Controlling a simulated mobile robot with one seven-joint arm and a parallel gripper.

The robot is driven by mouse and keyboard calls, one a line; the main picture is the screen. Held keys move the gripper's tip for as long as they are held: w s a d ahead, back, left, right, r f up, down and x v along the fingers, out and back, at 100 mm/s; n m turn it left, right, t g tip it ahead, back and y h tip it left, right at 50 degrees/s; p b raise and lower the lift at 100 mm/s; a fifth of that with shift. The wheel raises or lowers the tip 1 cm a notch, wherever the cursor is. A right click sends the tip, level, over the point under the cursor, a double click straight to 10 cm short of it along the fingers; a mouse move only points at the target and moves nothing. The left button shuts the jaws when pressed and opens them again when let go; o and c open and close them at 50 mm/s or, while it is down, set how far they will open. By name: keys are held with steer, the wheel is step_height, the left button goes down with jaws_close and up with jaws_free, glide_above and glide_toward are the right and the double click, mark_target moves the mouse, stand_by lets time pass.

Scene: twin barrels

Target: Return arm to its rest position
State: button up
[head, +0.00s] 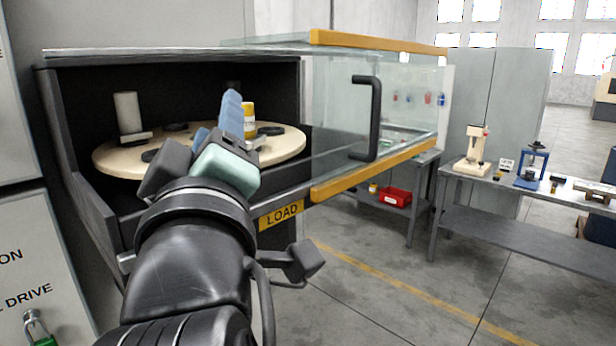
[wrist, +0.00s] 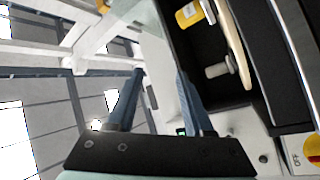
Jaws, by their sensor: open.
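My arm reaches from the bottom of the head view toward the open front of the dark cabinet (head: 85,205). My gripper (head: 222,112) has blue fingers; in the wrist view they stand apart with nothing between them (wrist: 162,78). A round cream turntable (head: 112,160) lies inside the cabinet. A pale grey barrel (head: 127,112) stands on its left side. A yellow barrel (head: 249,120) with a pale label stands on its right side, partly hidden behind the fingers. The wrist view also shows the yellow barrel (wrist: 187,14) and the pale barrel (wrist: 217,71).
The glass door (head: 340,115) with yellow edges and a black handle (head: 375,118) stands open, to the right of my gripper. A LOAD sign (head: 281,214) marks the cabinet's front edge. A workbench (head: 540,190) with several items stands right. Floor between is clear.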

steer(key=w+d+f+m+g+h, duration=0.1)
steer(key=d+f+m+g+h, duration=0.1)
steer(key=d+f+m, duration=0.5)
steer(key=w+d+f+m+g+h, duration=0.1)
steer(key=d+f+m+h, duration=0.15)
steer(key=f+m, duration=0.45)
steer(key=s+r+t, duration=0.4)
steer(key=s+r, duration=0.2)
steer(key=r, duration=0.5)
steer(key=s+d+r+n+t, duration=0.1)
steer(key=s+r+t, duration=0.4)
steer(key=r, duration=0.6)
steer(key=shift+s+r+t, duration=0.3)
steer(key=shift+s+r, duration=0.1)
steer(key=shift+s, duration=0.7)
steer(key=shift+d, duration=0.1)
steer(key=shift+c, duration=0.3)
